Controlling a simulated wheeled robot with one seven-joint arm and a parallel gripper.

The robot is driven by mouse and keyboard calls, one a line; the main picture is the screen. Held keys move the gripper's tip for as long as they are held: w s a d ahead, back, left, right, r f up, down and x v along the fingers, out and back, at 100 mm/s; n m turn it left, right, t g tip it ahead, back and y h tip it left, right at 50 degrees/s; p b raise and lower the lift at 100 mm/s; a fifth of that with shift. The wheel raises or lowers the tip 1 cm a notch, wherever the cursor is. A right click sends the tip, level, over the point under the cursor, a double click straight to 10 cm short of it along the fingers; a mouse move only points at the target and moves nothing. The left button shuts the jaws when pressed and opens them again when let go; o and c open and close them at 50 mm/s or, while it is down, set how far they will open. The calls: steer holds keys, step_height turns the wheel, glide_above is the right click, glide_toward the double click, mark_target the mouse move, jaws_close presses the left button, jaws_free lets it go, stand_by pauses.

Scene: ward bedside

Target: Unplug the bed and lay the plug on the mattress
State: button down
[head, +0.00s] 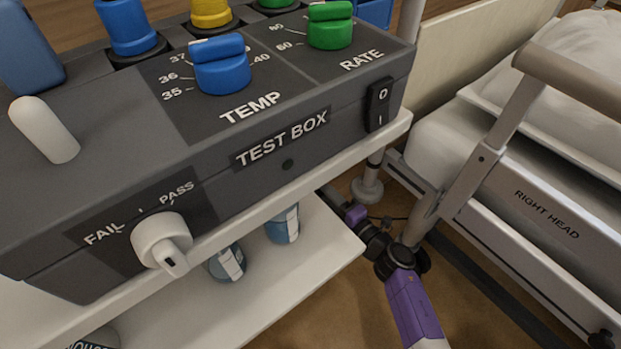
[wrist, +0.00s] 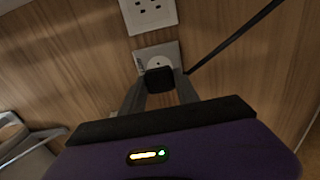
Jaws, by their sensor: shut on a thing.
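In the wrist view my gripper (wrist: 160,92) is shut on a black plug (wrist: 160,79), with one grey finger on each side of it. The plug is in front of the lower wall socket (wrist: 172,50), whose round recess shows just above it. I cannot tell whether the plug is seated or slightly out. In the head view the bed's mattress (head: 450,138) is at the right, with a pillow (head: 597,45) on it. My purple arm reaches low between the cart and the bed; the plug is hidden there.
A second socket (wrist: 150,13) is above on the wood-panelled wall. A dark cable or bar (wrist: 235,37) runs up to the right. A grey test box (head: 290,165) stands on a white cart (head: 335,235), close to my arm. The bed's rail (head: 480,165) borders the mattress.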

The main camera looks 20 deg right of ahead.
steer(key=shift+p+v, duration=0.3)
steer(key=shift+v, duration=0.7)
